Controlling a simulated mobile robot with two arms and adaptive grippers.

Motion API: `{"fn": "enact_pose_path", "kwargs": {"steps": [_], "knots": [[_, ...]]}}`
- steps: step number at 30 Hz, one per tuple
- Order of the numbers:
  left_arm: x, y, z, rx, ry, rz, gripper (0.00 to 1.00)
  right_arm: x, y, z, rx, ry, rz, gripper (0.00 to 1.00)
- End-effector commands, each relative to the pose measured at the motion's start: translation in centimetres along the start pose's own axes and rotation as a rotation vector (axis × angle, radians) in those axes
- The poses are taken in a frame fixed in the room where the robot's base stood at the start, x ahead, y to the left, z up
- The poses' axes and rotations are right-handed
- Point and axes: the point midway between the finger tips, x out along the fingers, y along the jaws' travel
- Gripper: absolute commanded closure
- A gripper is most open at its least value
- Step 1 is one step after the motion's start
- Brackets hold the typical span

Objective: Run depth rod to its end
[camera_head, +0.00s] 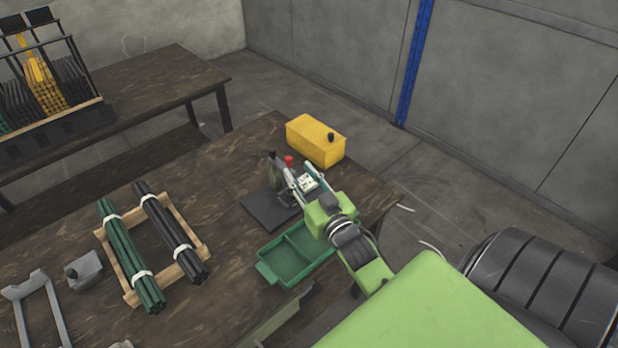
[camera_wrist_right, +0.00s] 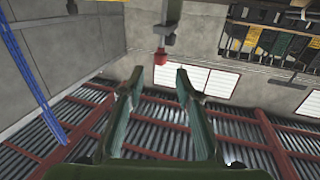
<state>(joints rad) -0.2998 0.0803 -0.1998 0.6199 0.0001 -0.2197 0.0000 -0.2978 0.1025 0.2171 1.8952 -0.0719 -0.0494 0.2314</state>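A small rivet press (camera_head: 276,178) stands on a dark base plate (camera_head: 262,212) near the table's far right edge. A red knob (camera_head: 289,160) shows at its top, beside a dark upright part. In the right wrist view a red tip (camera_wrist_right: 160,58) on a grey part lies just beyond my fingertips, roughly centred between them. I cannot tell for sure which part is the depth rod. My right gripper (camera_head: 291,178) is at the press, partly covering it; its fingers are apart with nothing between them in the wrist view (camera_wrist_right: 160,76). My left gripper is not in view.
A green divided tray (camera_head: 267,274) is in front. Green rods (camera_head: 128,255) and black rods (camera_head: 171,234) lie on a wooden rack to the left. Bare table lies between rack and press.

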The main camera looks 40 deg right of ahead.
Motion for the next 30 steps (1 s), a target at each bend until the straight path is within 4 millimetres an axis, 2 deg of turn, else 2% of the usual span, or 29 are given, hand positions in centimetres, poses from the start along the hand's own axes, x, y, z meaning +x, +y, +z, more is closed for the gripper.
{"fn": "enact_pose_path", "kwargs": {"steps": [3,9,15,30], "knots": [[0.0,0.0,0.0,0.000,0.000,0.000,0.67,-2.3,0.0,0.1,0.000,-0.003,0.000,0.69],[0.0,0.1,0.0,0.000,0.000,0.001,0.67,-4.4,0.0,0.0,0.000,-0.001,0.000,0.69],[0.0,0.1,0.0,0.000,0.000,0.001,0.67,-5.0,0.0,-0.1,-0.001,0.001,0.000,0.69],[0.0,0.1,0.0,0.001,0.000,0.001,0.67,-5.0,0.0,-0.1,0.000,0.001,0.000,0.69]]}}
